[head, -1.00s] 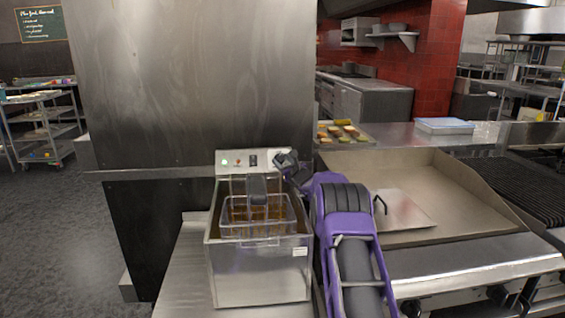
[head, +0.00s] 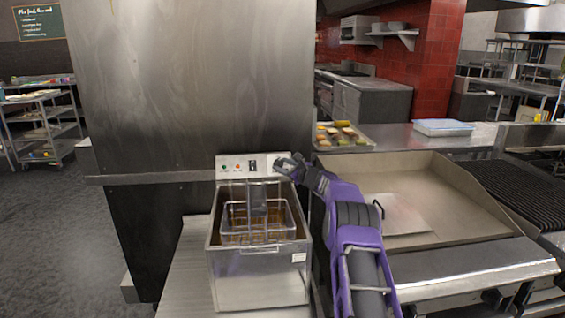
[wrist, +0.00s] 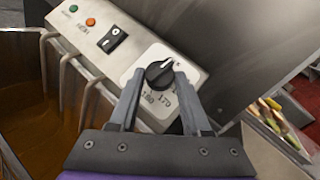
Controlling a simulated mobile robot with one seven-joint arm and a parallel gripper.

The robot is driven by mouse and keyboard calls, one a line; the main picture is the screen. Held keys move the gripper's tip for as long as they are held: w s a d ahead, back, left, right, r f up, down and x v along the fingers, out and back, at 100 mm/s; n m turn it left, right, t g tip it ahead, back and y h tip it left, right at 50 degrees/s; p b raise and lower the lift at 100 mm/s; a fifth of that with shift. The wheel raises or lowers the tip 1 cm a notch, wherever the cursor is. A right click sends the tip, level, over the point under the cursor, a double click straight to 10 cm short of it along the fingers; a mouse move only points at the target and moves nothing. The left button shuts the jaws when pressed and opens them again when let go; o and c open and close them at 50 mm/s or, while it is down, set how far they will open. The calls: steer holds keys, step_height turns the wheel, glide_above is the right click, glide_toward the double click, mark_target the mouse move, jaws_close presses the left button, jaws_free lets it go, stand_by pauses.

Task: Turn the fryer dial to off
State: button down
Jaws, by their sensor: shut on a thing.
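The fryer (head: 262,278) stands on the counter with a wire basket (head: 258,222) in its brown oil. Its control panel (head: 232,161) runs along the back. The black fryer dial (wrist: 160,73) sits on a white plate with printed numbers, among them 170 and 180, in the wrist view. My gripper (wrist: 159,77) is shut on the dial, one finger on each side. In the head view my gripper (head: 287,164) is at the panel's right end and partly hides the dial. The pale pointer line on the dial points to the upper right in the wrist view.
A black switch (wrist: 112,39), an orange light (wrist: 90,21) and a green light (wrist: 73,8) are on the panel left of the dial. A griddle (head: 440,190) lies right of the fryer. A tall steel wall (head: 195,85) rises behind. A food tray (head: 340,136) is behind the griddle.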

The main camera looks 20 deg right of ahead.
mark_target(280, 163)
steer(key=shift+r+n+g+y, duration=0.25)
steer(key=shift+n+g+y, duration=0.15)
steer(key=shift+n+y, duration=0.3)
steer(key=shift+d+n, duration=0.1)
steer(key=shift+n, duration=0.2)
steer(key=shift+c, duration=1.8)
jaws_free()
steer(key=shift+f, duration=0.1)
steer(key=shift+d, duration=0.1)
steer(key=shift+s+d, duration=0.5)
steer(key=shift+s+r, duration=0.25)
steer(key=shift+s, duration=0.6)
steer(key=b+v, duration=0.1)
steer(key=v, duration=1.3)
steer(key=shift+r, duration=0.2)
steer(key=shift+s, duration=0.15)
